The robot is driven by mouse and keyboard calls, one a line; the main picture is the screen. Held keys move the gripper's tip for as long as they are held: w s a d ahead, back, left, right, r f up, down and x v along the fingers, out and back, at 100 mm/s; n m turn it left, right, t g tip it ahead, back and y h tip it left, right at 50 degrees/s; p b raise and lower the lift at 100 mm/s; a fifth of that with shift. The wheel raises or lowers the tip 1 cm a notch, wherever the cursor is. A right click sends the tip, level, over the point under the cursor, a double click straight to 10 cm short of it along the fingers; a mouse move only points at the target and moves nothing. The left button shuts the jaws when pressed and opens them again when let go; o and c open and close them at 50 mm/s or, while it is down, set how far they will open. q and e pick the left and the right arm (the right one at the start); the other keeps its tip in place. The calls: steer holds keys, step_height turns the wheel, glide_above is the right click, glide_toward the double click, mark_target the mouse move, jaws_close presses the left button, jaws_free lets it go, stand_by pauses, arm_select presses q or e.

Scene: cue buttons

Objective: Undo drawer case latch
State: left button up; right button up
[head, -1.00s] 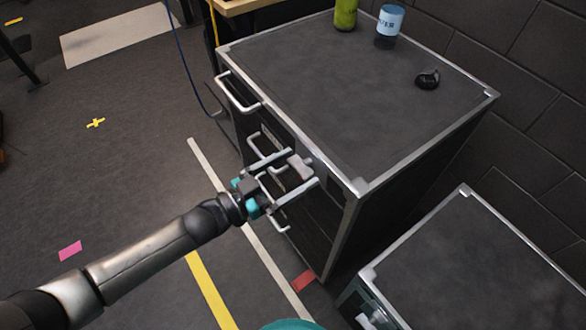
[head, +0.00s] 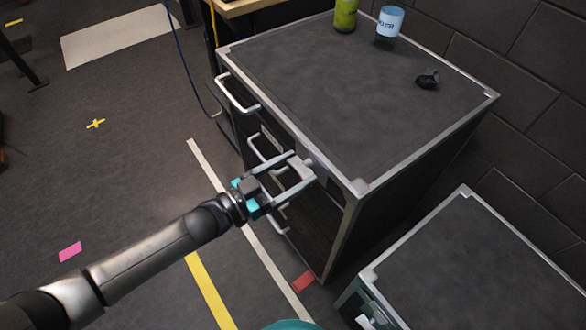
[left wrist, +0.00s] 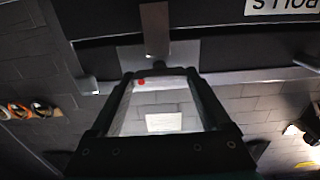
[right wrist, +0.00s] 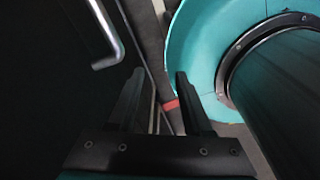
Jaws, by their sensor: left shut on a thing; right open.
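The dark drawer case (head: 350,100) has silver edges and stands in the middle of the head view. Its latch (head: 300,168), a small pale piece, sits high on the drawer front near the right corner. My left gripper (head: 304,166) is shut on the latch, one finger on each side. In the left wrist view the latch is a pale bar with a red dot (left wrist: 160,84) between the fingertips (left wrist: 160,78). My fingers partly hide it in the head view. My right gripper (right wrist: 158,82) is open and empty in the right wrist view.
Silver drawer handles (head: 236,94) stick out from the front. A green can (head: 345,15), a blue-labelled container (head: 389,27) and a small black object (head: 428,79) are on top. A second case (head: 480,260) stands at lower right.

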arm_select(q)
steer(key=shift+m, duration=0.4)
steer(key=m, duration=0.8)
steer(key=shift+s+m, duration=0.1)
steer(key=shift+m, duration=0.2)
steer(key=m, duration=0.4)
steer(key=shift+d+f, duration=0.1)
steer(key=shift+f, duration=0.05)
steer(key=shift+m+b, duration=0.6)
steer(key=shift+m, duration=1.6)
steer(key=o, duration=1.2)
